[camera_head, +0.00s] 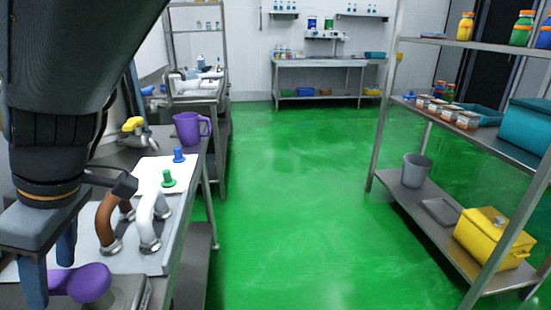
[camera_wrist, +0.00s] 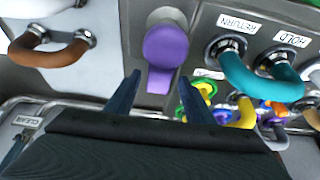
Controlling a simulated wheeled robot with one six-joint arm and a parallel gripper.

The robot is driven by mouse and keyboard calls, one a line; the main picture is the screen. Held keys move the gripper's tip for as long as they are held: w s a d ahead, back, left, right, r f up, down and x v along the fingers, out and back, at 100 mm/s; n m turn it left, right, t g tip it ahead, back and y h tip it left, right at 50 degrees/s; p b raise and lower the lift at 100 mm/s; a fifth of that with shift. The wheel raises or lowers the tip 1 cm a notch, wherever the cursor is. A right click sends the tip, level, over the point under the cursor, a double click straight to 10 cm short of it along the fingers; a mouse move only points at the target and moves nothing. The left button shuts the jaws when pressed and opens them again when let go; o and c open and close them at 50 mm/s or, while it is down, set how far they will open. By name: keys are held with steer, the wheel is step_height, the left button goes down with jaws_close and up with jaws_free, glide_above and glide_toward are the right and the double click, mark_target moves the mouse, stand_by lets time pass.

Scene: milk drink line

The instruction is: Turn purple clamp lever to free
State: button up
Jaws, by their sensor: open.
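The purple clamp lever (camera_wrist: 166,45) has a round knob and a narrower tail on a grey metal plate. It also shows in the head view (camera_head: 92,282) at the bottom left, partly hidden by my gripper. My gripper (camera_wrist: 159,78) is open, its two dark fingers apart. In the wrist view the lever's tail lies between the fingertips, with the round knob beyond them. In the head view my gripper (camera_head: 50,264) points down at the lever's left part. I cannot tell whether either finger touches it. No label for the lever's positions is readable beside it.
Teal pipe handles (camera_wrist: 262,82) stand close right of the lever, by RETURN and HOLD labels. A brown pipe handle (camera_wrist: 52,54) is at the left. White (camera_head: 147,215) and brown bent pipes, green and blue knobs, and a purple jug (camera_head: 187,129) stand farther along the bench.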

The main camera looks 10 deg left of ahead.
mark_target(78, 275)
steer(key=shift+b+v, duration=0.4)
steer(key=shift+v, duration=3.5)
steer(key=shift+w, duration=0.1)
